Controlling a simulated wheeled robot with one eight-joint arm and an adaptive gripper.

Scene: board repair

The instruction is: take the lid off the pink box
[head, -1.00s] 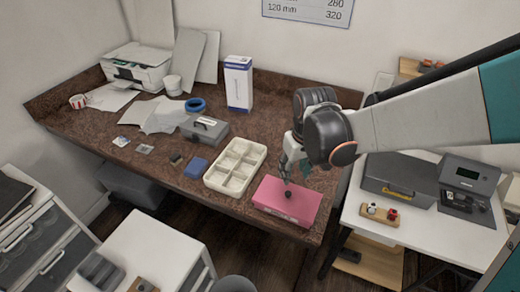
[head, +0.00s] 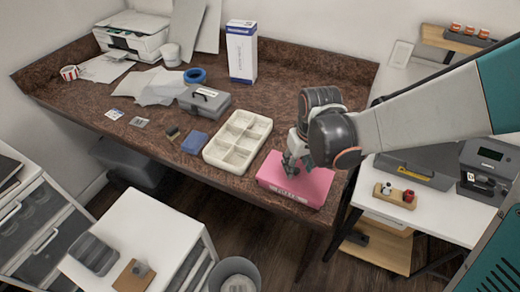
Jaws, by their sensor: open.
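The pink box (head: 309,190) sits at the front right of the brown workbench, its lid on top. A dark knob showed on the lid in the earlier view; my gripper now hides it. My gripper (head: 291,170) is open, pointing down at the back left part of the lid. Its fingertips are at or just above the lid; I cannot tell whether they touch it or are around the knob.
A cream compartment tray (head: 209,156) stands just left of the box. Behind are a grey toolbox (head: 205,102) and a tall white-blue carton (head: 241,53). A white side table (head: 430,228) stands to the right. The bench's front edge is close to the box.

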